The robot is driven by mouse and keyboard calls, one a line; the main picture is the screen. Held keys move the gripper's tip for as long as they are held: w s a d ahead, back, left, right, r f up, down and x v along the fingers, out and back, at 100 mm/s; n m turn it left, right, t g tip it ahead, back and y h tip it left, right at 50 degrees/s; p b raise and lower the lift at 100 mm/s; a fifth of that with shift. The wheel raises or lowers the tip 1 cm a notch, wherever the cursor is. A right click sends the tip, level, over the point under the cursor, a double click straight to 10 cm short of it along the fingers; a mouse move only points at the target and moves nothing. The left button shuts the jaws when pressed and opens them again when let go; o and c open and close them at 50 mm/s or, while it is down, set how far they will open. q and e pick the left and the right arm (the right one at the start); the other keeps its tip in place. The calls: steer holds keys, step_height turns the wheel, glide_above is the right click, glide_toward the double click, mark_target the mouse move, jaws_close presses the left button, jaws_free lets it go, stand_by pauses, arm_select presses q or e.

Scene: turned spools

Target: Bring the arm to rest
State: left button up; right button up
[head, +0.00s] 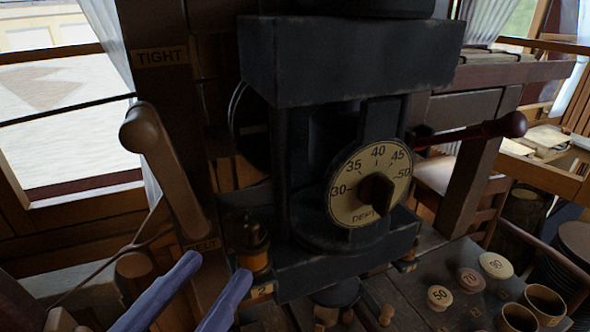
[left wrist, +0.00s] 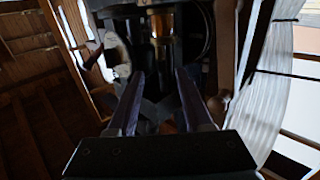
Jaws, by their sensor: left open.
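My left gripper (head: 215,267) is at the lower left of the head view, its two blue-purple fingers apart with nothing between them. It is in front of the dark machine (head: 350,62), left of and below its dial. In the left wrist view the gripper (left wrist: 160,73) also shows open and empty, its fingers pointing at the machine. A small dark and amber fitting (head: 252,243) stands just beyond the right fingertip; I cannot tell whether they touch. My right gripper is not in view.
A brown lever (head: 165,165) stands at left near labels TIGHT and BELT. The machine carries a round dial (head: 370,183); a dark red handle (head: 490,128) sticks out right. Numbered spools (head: 440,297) and wooden cups (head: 545,300) stand at lower right. A window (head: 60,110) is at left.

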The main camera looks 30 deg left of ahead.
arm_select(q)
steer(key=shift+s+d, duration=0.1)
steer(key=shift+s, duration=0.55)
step_height(320, 180, down, 7)
steer(key=m+g+h, duration=0.3)
steer(key=g, duration=0.7)
steer(key=s+a+g+y, duration=0.1)
steer(key=s+g, duration=0.3)
steer(key=s, duration=0.2)
step_height(320, 180, up, 17)
steer(key=p, duration=1.6)
steer(key=shift+s+a, duration=0.2)
steer(key=shift+s, duration=0.15)
steer(key=shift+f, duration=0.15)
